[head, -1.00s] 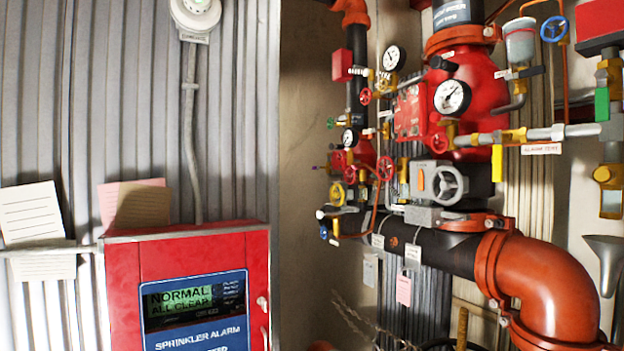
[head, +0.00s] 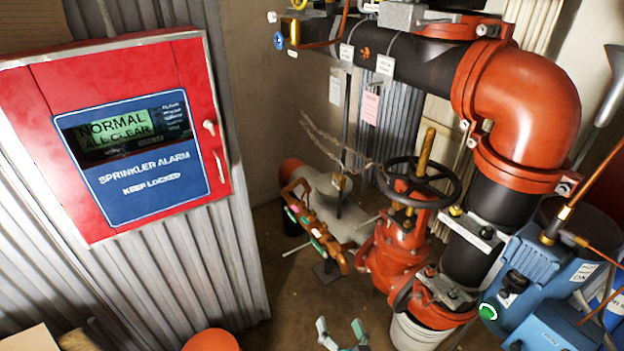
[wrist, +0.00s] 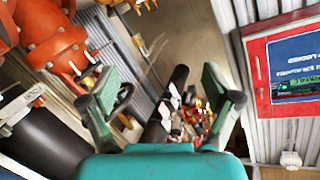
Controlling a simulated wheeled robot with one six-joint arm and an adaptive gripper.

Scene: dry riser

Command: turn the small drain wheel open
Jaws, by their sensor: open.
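A small blue wheel (head: 279,40) sits at the left end of the black horizontal pipe, at the top of the head view. A yellow wheel (head: 299,4) is partly cut off by the top edge just above it. No readable label shows which wheel is the drain wheel. My gripper (head: 342,331) shows at the bottom edge of the head view, open and empty, well below and apart from both wheels. In the wrist view my gripper (wrist: 160,78) has its green fingers spread, with blurred small red and brass fittings beyond them.
A larger black handwheel (head: 418,182) tops a red valve (head: 395,250). A red alarm panel (head: 135,140) hangs at left. A blue pump (head: 545,275) and a white bucket (head: 415,333) stand at right.

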